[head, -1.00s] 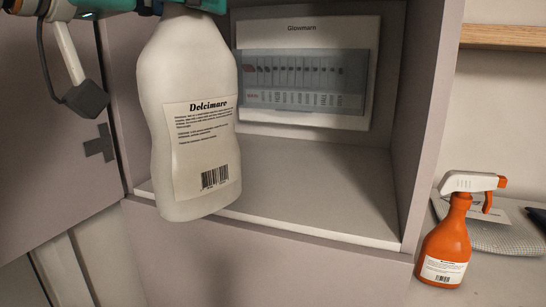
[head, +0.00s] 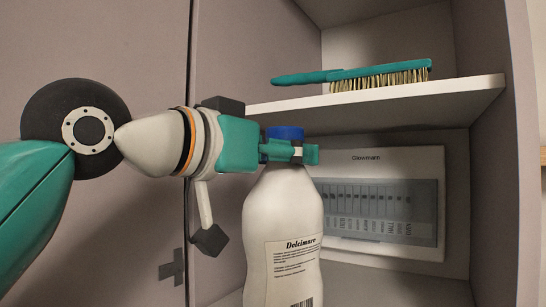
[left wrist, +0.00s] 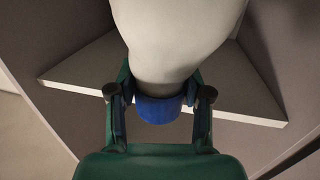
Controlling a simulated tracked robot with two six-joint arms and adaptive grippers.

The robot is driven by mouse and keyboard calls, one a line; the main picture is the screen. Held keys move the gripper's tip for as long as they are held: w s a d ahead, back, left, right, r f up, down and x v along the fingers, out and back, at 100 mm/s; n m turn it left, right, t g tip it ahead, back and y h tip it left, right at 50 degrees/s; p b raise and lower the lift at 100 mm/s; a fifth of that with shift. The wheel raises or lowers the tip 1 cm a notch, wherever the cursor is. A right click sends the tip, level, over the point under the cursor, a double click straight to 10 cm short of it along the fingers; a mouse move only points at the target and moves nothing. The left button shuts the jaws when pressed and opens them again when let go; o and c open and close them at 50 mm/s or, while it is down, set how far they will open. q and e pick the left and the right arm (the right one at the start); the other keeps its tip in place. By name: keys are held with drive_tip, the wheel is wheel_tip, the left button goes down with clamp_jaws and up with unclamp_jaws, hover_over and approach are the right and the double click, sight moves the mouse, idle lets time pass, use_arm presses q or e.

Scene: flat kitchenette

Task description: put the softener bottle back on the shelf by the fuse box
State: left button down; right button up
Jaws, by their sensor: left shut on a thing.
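The softener bottle (head: 283,225) is white, labelled "Dolcimare", with a blue cap (head: 285,132). It hangs upright in the head view before the fuse box's left edge; its base is out of frame. My left gripper (head: 292,152) is shut around its neck, just under the cap. In the left wrist view the bottle (left wrist: 175,35) and blue cap (left wrist: 158,109) sit between my fingers (left wrist: 160,95). The fuse box (head: 385,165) is a pale panel marked "Glowmarn" on the compartment's back wall. The lower shelf (head: 390,290) shows partly below it. My right gripper is not in view.
A higher shelf board (head: 400,98) crosses above the bottle and fuse box. A teal brush (head: 370,76) lies on it. The cabinet's right side wall (head: 497,190) bounds the compartment. A grey door (head: 100,35) is at left. Visible lower shelf space right of the bottle is clear.

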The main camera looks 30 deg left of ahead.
use_arm(q)
drive_tip(key=f+p+x, duration=0.2)
drive_tip(key=p+x, duration=0.1)
drive_tip(key=x, duration=1.1)
drive_tip(key=shift+a+f, duration=0.1)
drive_tip(key=shift+f, duration=0.05)
drive_tip(key=shift+f, duration=0.15)
drive_tip(key=c, duration=0.5)
unclamp_jaws()
drive_tip(key=shift+f, duration=0.1)
drive_tip(key=b+v, duration=0.3)
drive_tip(key=v, duration=0.8)
drive_tip(key=shift+s+b, duration=0.15)
drive_tip(key=shift+b, duration=0.25)
drive_tip(key=shift+s, duration=0.35)
